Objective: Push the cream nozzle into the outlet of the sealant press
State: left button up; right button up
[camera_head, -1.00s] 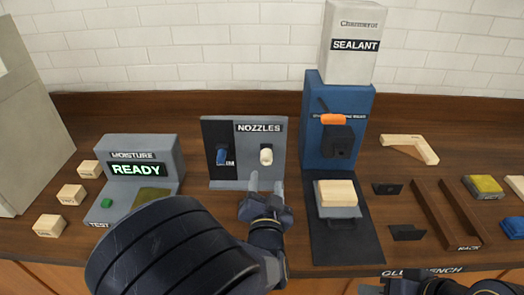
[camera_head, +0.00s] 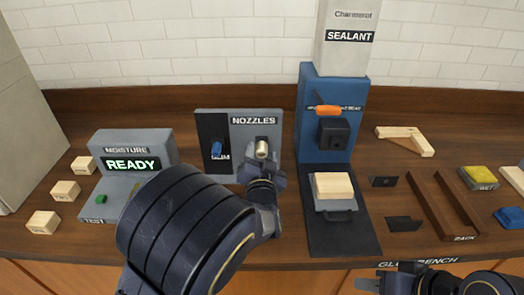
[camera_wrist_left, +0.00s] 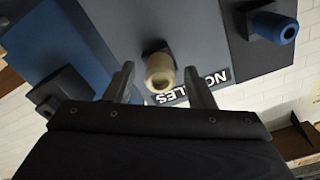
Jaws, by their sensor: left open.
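The cream nozzle (camera_head: 262,149) sits on the nozzle holder (camera_head: 240,172), right of the blue nozzle (camera_head: 217,149). My left gripper (camera_head: 262,168) is at the holder. In the left wrist view its open fingers (camera_wrist_left: 160,85) stand on either side of the cream nozzle (camera_wrist_left: 160,72), with gaps visible. The blue sealant press (camera_head: 312,145) stands right of the holder, and its dark outlet block (camera_head: 333,134) faces the front. My right gripper (camera_head: 385,281) shows only partly at the bottom edge; its fingers are not clear.
A wood block lies on a grey carriage (camera_head: 337,204) before the press. The moisture tester (camera_head: 132,150) shows READY at left, with several small blocks beside it. The rack (camera_head: 445,205) and wooden corner piece (camera_head: 405,141) are at right.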

aim_at(262, 155)
pick_arm(q)
jog(key=shift+c, duration=0.4)
grip_shut()
jog(key=shift+s, duration=0.7)
jog(key=shift+s, duration=1.15)
